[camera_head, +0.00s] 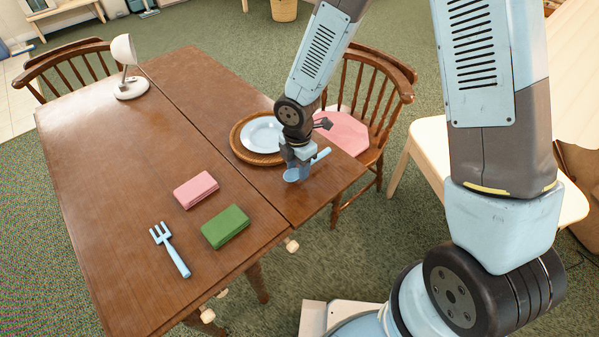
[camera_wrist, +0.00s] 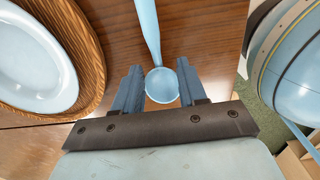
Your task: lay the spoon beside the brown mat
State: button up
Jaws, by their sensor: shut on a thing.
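The light blue spoon (camera_head: 322,155) is at the near right end of the table, beside the brown mat (camera_head: 237,143) and apart from it. My gripper (camera_head: 298,168) is shut on the spoon. In the wrist view the spoon's bowl (camera_wrist: 161,86) sits between the fingers of my gripper (camera_wrist: 160,90), and its handle runs up and away. I cannot tell whether the spoon touches the tabletop. The round woven mat also shows at the left in the wrist view (camera_wrist: 92,75). A pale blue plate (camera_head: 262,133) lies on the mat.
On the wooden table (camera_head: 130,160) are a pink block (camera_head: 196,190), a green block (camera_head: 225,227), a blue fork (camera_head: 171,252) and a white lamp (camera_head: 128,70). A chair with a pink cushion (camera_head: 343,132) stands close behind the table's right end. The table's left part is mostly clear.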

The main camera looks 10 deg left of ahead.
jog(key=shift+f, duration=1.25)
jog(key=o, duration=1)
jog(key=shift+o, duration=0.2)
notch_tip(320, 180, up, 12)
